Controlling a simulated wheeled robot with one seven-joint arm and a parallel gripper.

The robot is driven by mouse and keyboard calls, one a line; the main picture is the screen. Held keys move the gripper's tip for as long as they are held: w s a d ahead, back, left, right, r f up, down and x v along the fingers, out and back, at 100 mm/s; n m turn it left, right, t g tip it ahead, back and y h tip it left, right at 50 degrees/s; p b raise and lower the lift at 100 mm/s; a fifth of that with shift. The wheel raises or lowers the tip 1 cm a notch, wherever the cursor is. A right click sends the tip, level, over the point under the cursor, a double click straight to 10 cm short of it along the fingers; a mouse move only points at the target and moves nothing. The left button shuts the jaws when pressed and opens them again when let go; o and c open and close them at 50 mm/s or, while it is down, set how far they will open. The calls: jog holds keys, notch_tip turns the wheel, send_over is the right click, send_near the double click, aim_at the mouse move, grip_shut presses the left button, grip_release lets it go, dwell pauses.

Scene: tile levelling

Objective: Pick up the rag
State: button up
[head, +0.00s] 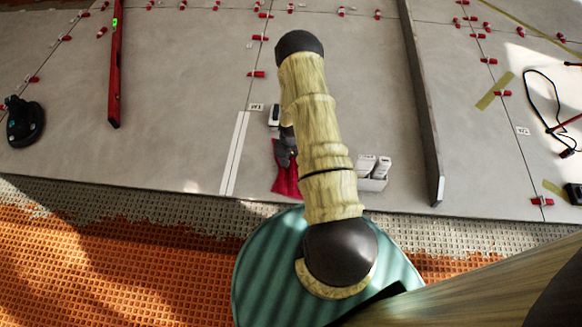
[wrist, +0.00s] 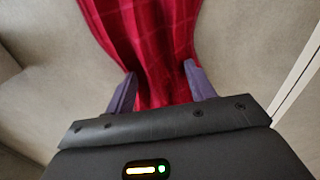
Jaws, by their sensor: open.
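The rag is a red cloth with a faint check pattern, lying on the grey tiles. In the head view the rag (head: 286,180) shows partly behind my arm, near the tile edge. In the wrist view the rag (wrist: 148,45) runs from the top down between the two purple fingers of my gripper (wrist: 160,88). The fingers are apart, one on each side of the narrower part of the cloth. I cannot tell whether they touch it. In the head view my gripper (head: 287,150) is mostly hidden by my arm.
A red level (head: 115,65), a grey straightedge (head: 425,110) and a black suction tool (head: 23,122) lie farther out. Several red levelling clips line the joints.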

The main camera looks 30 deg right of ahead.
aim_at(291, 160)
dwell(0.3)
grip_shut()
jog(key=shift+r, duration=0.15)
notch_tip(291, 160, up, 10)
jog(key=p, duration=0.6)
dwell(0.4)
